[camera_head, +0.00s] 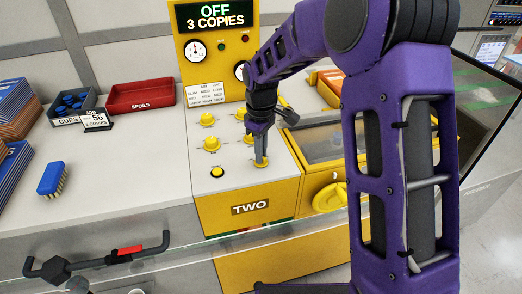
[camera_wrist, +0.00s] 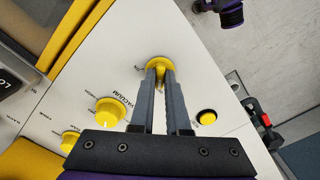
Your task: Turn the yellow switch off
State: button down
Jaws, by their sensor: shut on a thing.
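The yellow switch (camera_head: 261,164) sits at the front of the machine's white control panel, right of a black-ringed yellow button (camera_head: 217,172). In the wrist view the switch (camera_wrist: 159,62) shows at the fingertips, partly hidden by them. My gripper (camera_head: 261,160) points down over the panel. Its two grey fingers (camera_wrist: 160,75) are closed around the switch's raised part. The display (camera_head: 214,17) at the top of the yellow machine reads "OFF 3 COPIES".
Several yellow knobs (camera_head: 212,144) stand on the panel close to my gripper. A clear-covered yellow compartment (camera_head: 325,142) lies to the right. A blue brush (camera_head: 52,178), a cups bin (camera_head: 70,117) and a red spoils tray (camera_head: 140,97) are on the left counter.

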jog(key=shift+r, duration=0.1)
dwell(0.5)
jog(key=c, duration=0.9)
grip_release()
notch_tip(320, 180, up, 17)
jog(key=shift+r+p, duration=0.2)
jog(key=shift+p, duration=0.25)
